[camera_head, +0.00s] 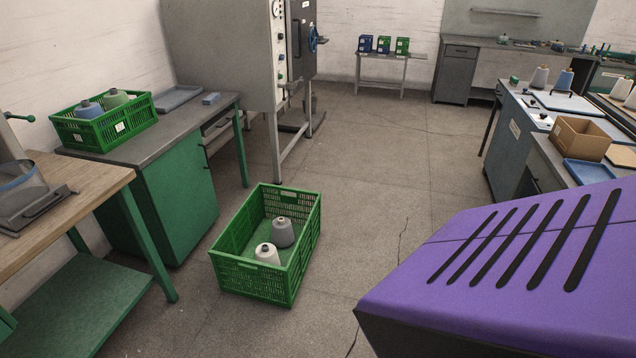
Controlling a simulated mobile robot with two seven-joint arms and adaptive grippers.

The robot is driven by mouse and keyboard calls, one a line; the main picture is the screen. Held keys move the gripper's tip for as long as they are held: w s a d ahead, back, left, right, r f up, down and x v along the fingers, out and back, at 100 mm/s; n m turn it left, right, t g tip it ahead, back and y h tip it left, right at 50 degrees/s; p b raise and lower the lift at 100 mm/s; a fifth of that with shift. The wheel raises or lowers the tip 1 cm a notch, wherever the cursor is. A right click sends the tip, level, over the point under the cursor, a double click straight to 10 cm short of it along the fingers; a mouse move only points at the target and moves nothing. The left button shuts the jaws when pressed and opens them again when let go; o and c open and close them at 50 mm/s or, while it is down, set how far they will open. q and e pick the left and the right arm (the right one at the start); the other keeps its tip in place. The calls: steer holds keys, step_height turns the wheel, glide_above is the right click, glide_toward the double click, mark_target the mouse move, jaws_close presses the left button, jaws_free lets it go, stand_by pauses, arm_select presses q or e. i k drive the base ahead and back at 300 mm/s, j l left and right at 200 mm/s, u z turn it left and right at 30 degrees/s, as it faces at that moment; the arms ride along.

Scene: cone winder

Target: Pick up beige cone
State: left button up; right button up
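A pale beige cone (267,254) stands upright in a green slatted crate (291,208) on the floor, near the middle of the view. A grey cone (284,234) stands just behind it and to its right in the same crate. The beige cone's lower part is partly hidden by the crate's near wall. Other pale cones stand on the right-hand bench, one of them beside a blue cone; these are small and their exact shade is hard to tell. Neither of my grippers shows in the view.
A purple slotted housing (520,260) fills the lower right. A green bench (160,205) with another crate (103,122) and a wooden-topped table (70,215) stand left. A cardboard box (580,139) sits on the right bench. Floor beyond the crate is clear.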

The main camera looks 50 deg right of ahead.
mark_target(265, 252)
steer(key=z, duration=1.15)
steer(key=i+l+u, duration=0.3)
steer(key=i+l, duration=1.6)
steer(key=i, duration=0.15)
